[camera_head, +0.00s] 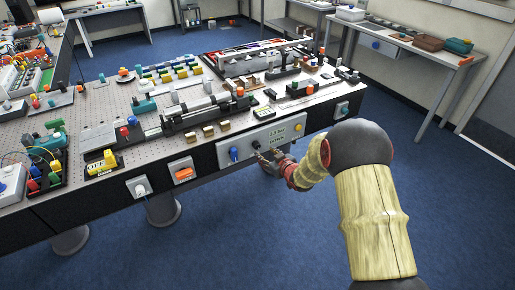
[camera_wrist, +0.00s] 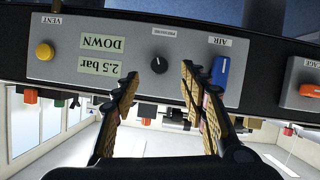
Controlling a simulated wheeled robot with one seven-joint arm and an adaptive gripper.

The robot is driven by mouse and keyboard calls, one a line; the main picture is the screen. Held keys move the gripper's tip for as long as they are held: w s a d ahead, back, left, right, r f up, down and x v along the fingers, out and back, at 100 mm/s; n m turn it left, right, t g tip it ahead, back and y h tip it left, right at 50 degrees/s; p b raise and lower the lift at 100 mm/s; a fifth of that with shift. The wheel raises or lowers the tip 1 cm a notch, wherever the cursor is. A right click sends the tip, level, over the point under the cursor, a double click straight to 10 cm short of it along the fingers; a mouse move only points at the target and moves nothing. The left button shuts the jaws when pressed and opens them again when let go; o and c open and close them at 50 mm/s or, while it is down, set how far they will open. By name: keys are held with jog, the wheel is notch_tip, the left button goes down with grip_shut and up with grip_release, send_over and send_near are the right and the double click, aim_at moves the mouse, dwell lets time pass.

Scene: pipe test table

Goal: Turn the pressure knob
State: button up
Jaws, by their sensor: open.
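The pressure knob (camera_wrist: 159,65) is a small round black knob with a white mark, on a grey control panel (camera_wrist: 85,25) on the table's front side. The wrist view shows the panel upside down. My gripper (camera_wrist: 160,76) is open, with one finger on each side of the knob and visible gaps between. The fingers do not appear to touch it. In the head view my gripper (camera_head: 265,156) is at the panel (camera_head: 275,130), partly covering its lower middle. A green display (camera_wrist: 103,57) reads "2.5 bar" and "DOWN".
A blue AIR knob (camera_wrist: 220,72) sits close to one finger. A yellow VENT button (camera_wrist: 44,50) is at the panel's other end. An orange switch (camera_wrist: 309,90) is on a neighbouring plate. The tabletop (camera_head: 120,105) is crowded with fittings; the blue floor (camera_head: 250,240) in front is clear.

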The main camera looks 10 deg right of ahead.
aim_at(258, 147)
jog(key=b+x, duration=0.2)
jog(key=x, duration=0.4)
jog(key=shift+w+a, duration=0.1)
jog(key=shift+w, duration=0.2)
jog(key=shift+w+a+f, duration=0.1)
jog(key=shift+w, duration=0.5)
jog(key=c, duration=0.3)
jog(key=c, duration=0.7)
grip_shut()
